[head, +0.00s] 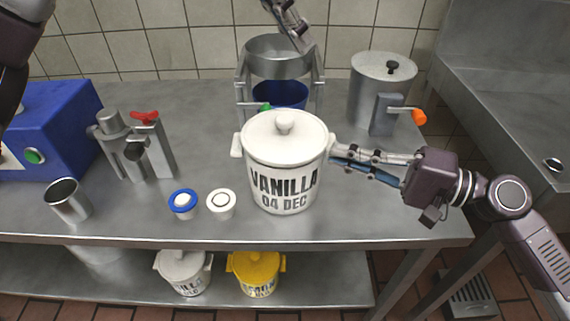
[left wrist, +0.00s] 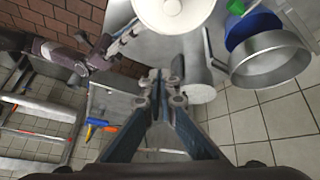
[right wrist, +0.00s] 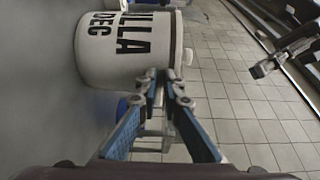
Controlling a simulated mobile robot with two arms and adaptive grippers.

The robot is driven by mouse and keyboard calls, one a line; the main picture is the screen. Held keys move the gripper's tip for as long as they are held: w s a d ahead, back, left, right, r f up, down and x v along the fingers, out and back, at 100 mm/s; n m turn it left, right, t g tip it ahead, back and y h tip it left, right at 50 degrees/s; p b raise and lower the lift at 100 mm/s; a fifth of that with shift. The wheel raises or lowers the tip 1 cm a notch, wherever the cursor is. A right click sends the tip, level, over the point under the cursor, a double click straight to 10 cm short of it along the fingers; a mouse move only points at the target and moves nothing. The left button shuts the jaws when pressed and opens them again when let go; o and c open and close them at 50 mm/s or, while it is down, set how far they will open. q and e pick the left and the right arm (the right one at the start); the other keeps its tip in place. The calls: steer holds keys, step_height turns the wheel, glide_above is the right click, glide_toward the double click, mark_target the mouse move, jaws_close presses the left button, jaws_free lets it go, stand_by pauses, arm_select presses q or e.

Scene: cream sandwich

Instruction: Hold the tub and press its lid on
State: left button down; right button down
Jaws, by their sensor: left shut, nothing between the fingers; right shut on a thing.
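The white tub (head: 285,190), marked VANILLA 04 DEC, stands upright near the table's front edge. Its white lid (head: 265,142) with a round knob lies on top; whether it is fully seated I cannot tell. The lid also shows at the top of the left wrist view (left wrist: 190,22). My right gripper (head: 335,157) is shut on the tub's right-hand handle; the right wrist view shows the tub (right wrist: 125,60) lying sideways in the picture beside the fingertips (right wrist: 166,78). My left gripper (head: 306,44) is shut and empty, raised above and behind the tub, apart from the lid.
A metal hopper (head: 278,60) on a stand over a blue container (head: 282,95) is behind the tub. A lidded steel pot (head: 375,90) stands back right. Two small cups, blue-rimmed (head: 183,202) and white (head: 221,203), and a steel cup (head: 68,200) are left. Lidded tubs sit on the lower shelf.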

mark_target(287, 117)
arm_select(q)
steer(key=shift+a+f+m+y, duration=0.1)
steer(key=shift+a+f+y, duration=0.25)
steer(key=shift+f, duration=1.25)
steer(key=shift+a+f+m+y, duration=0.1)
steer(key=shift+a+f+y, duration=0.3)
steer(key=shift+f, duration=1.25)
steer(key=shift+a+f+m+y, duration=0.1)
steer(key=shift+a+f+y, duration=0.25)
steer(key=shift+f, duration=1.25)
arm_select(e)
steer(key=shift+f, duration=0.1)
arm_select(q)
steer(key=shift+f, duration=1)
steer(key=shift+r, duration=3.6)
arm_select(e)
steer(key=c, duration=2)
jaws_free()
